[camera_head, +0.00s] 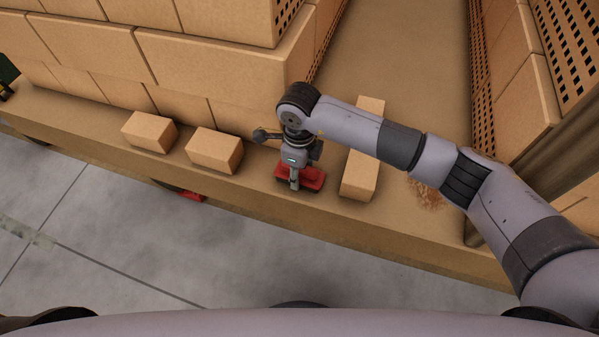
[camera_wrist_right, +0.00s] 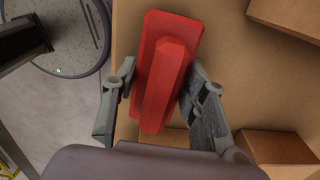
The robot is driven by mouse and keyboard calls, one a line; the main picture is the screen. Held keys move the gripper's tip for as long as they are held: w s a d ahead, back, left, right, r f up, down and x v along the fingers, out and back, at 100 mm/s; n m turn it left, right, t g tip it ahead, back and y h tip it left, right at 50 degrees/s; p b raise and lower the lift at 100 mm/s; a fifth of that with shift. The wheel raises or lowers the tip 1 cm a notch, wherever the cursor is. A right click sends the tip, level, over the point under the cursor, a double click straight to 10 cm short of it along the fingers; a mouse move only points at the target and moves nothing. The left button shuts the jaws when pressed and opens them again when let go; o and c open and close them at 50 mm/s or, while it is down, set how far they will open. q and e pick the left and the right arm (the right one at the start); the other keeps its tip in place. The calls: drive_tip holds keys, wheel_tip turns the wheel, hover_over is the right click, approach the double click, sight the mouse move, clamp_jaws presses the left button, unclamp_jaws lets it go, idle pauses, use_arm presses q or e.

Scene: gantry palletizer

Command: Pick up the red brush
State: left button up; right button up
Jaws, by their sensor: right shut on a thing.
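The red brush (camera_head: 313,177) is on or just above the tan ledge, below my right gripper (camera_head: 294,181). In the right wrist view the brush (camera_wrist_right: 165,75) is a long red block with a raised ridge, slightly tilted, between the two grey fingers of my right gripper (camera_wrist_right: 160,100). The right gripper is shut on the brush. I cannot tell whether the brush still touches the ledge. My left gripper is not in view.
Small cardboard boxes lie on the ledge (camera_head: 260,197): one at the left (camera_head: 149,132), one near the brush (camera_head: 214,150), one to its right (camera_head: 359,175). Large stacked boxes (camera_head: 215,65) rise behind. Grey floor (camera_head: 90,230) lies in front.

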drive_tip(key=c, duration=0.4)
drive_tip(key=shift+o, duration=0.2)
drive_tip(key=shift+r, duration=0.1)
use_arm(q)
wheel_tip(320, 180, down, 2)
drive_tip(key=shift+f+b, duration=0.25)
drive_tip(key=shift+b, duration=1)
use_arm(e)
wheel_tip(320, 180, up, 20)
drive_tip(key=o, duration=0.7)
drive_tip(key=c, duration=0.5)
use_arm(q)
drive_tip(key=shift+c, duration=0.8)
